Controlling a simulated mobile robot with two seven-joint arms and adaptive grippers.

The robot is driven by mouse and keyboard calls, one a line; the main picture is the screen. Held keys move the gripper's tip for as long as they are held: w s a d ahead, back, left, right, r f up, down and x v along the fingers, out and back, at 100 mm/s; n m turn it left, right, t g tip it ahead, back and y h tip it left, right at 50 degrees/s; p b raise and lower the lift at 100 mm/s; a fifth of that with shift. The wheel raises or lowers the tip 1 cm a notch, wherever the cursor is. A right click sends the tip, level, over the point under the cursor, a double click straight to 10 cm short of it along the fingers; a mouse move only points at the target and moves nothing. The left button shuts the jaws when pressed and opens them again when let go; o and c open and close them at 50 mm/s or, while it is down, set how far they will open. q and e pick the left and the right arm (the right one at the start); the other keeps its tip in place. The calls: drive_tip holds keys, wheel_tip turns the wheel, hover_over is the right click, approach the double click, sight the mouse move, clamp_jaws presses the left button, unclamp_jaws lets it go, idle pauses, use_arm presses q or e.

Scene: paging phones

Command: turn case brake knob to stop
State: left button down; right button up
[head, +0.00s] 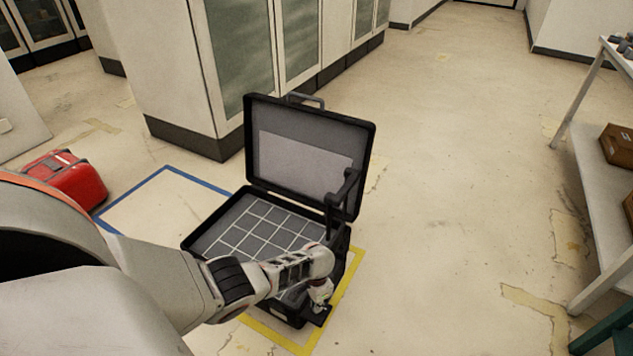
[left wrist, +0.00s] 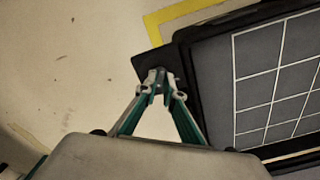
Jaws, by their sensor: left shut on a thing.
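The black case (head: 190,243) stands open on the floor, its lid (head: 310,140) raised at the back. Its grey interior with a white grid also shows in the left wrist view (left wrist: 262,85). A small dark plate (left wrist: 146,64) sticks out from the case's corner, seen low at the front right in the head view (head: 321,318). My left gripper (head: 322,296) is at this plate. In the left wrist view its fingertips (left wrist: 158,80) are closed together on a small knob there, which they mostly hide. I cannot read the knob's setting. My right gripper is not in view.
Yellow tape (head: 352,268) marks the floor around the case; a blue-taped area (head: 180,172) is left of it. A red case (head: 75,182) lies at left. Cabinets (head: 240,60) stand behind. A shelf table (head: 598,165) stands at right, with clear floor between.

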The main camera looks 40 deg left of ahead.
use_arm(q)
drive_tip(key=shift+m, duration=1.2)
drive_tip(key=c, duration=2.2)
unclamp_jaws()
drive_tip(key=shift+o, duration=0.2)
drive_tip(key=shift+r, duration=0.2)
wheel_tip(320, 180, up, 12)
drive_tip(key=shift+f, duration=0.2)
